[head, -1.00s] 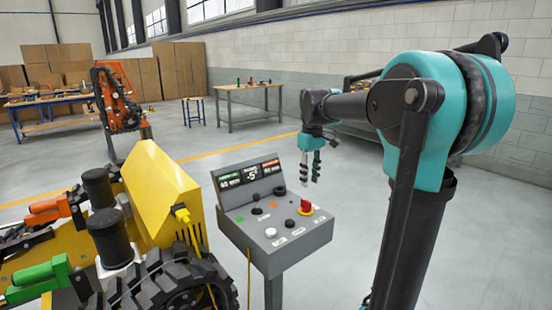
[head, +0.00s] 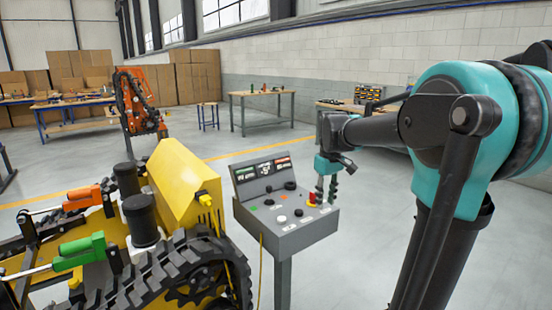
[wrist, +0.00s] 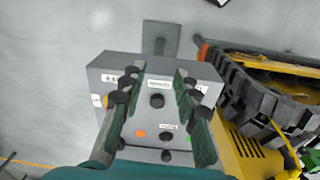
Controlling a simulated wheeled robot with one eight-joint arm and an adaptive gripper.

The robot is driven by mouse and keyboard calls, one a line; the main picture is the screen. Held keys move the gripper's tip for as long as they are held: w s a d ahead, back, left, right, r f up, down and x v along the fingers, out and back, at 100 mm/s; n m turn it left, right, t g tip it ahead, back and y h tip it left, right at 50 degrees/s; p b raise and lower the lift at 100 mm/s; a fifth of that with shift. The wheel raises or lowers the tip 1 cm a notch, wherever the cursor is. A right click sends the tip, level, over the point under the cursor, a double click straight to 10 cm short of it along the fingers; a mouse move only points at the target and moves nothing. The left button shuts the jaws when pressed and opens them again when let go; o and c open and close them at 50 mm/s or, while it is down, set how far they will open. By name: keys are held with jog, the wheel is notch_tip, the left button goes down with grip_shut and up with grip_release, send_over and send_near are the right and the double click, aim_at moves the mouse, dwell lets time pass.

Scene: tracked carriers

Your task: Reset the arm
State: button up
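My arm, teal and black, reaches in from the right of the head view. My gripper (head: 327,188) hangs down at its end, by the right side of the grey control console (head: 290,238). In the wrist view my gripper (wrist: 159,72) shows two dark green fingers with black joints, spread well apart with nothing between them. The console (wrist: 112,70) lies beyond them, with a black knob (wrist: 157,101) and an orange button (wrist: 140,134) showing in the gap. A red button (head: 312,198) is just left of the fingers in the head view. I cannot tell whether the fingers touch the console.
A yellow tracked carrier (head: 182,185) with black tracks stands close left of the console. An orange tracked machine (head: 138,100) is behind it. Workbenches (head: 262,94), a stool (head: 208,113) and cardboard boxes line the back. Grey floor is open behind the console.

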jog(key=s+d+f+m+t, duration=0.1)
jog(key=s+f+m, duration=0.2)
jog(key=s+f, duration=0.6)
jog(key=s+d+f+m+t, duration=0.2)
jog(key=s+f+m, duration=0.1)
jog(key=s+f, duration=0.7)
jog(key=shift+s+f+t, duration=0.25)
jog(key=shift+f+t, duration=0.05)
jog(key=shift+d, duration=0.1)
dwell(1.0)
